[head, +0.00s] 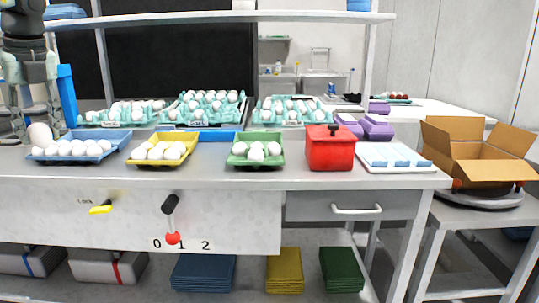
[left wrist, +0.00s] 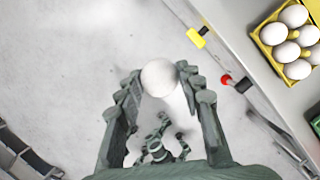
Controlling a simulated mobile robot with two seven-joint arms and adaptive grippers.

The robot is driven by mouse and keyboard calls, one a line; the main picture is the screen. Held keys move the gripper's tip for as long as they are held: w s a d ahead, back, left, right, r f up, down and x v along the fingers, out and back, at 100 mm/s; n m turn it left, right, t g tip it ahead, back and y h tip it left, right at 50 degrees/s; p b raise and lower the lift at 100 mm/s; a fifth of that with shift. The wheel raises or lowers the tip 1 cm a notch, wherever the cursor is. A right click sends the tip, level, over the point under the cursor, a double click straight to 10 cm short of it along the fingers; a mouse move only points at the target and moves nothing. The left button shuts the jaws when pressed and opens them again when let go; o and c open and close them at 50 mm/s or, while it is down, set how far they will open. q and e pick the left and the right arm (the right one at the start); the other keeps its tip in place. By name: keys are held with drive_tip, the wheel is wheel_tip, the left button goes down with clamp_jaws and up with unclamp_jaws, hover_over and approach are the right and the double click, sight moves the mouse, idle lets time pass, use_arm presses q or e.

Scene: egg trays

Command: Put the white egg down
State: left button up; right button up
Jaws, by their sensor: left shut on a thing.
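My left gripper (head: 34,130) hangs at the far left of the head view. It is shut on a white egg (head: 40,134), held in front of the blue tray's left end. In the left wrist view the gripper (left wrist: 159,80) has the white egg (left wrist: 159,74) between its fingertips, with floor below it. The blue tray (head: 73,157), yellow tray (head: 158,162) and green tray (head: 255,162) stand along the table front and hold white eggs. The yellow tray also shows in the wrist view (left wrist: 271,55). My right gripper is not in view.
Teal trays (head: 291,123) with eggs stand behind. A red box (head: 330,150), a white tray (head: 402,169) and purple cartons (head: 377,128) are to the right. An open cardboard box (head: 482,150) stands farther right. The table front has a yellow handle (head: 101,210) and a red knob (head: 173,239).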

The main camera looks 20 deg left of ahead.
use_arm(q)
drive_tip(key=s+a+f+m+t+h, duration=0.1)
drive_tip(key=s+f+m, duration=0.3)
drive_tip(key=f, duration=0.2)
drive_tip(key=s+a+f+m+t, duration=0.1)
drive_tip(key=s+a+f+m, duration=0.1)
drive_tip(key=s+f+m, duration=0.3)
drive_tip(key=w+d+f+m+h, duration=0.1)
drive_tip(key=d+f+m+h, duration=0.1)
drive_tip(key=d+f+m, duration=0.6)
drive_tip(key=w+d+f+m+h, duration=0.15)
drive_tip(key=d+f+m, duration=0.3)
drive_tip(key=f, duration=0.55)
drive_tip(key=w+d+m+g, duration=0.3)
drive_tip(key=w+d+m, duration=0.2)
drive_tip(key=d+m, duration=0.9)
drive_tip(key=w+d+m+g+y, duration=0.1)
drive_tip(key=w+d+m+g, duration=0.2)
drive_tip(key=d+m, duration=1.2)
drive_tip(key=w+d, duration=0.1)
drive_tip(key=d, duration=0.4)
drive_tip(key=shift+w, duration=0.4)
drive_tip(key=shift+m, duration=0.25)
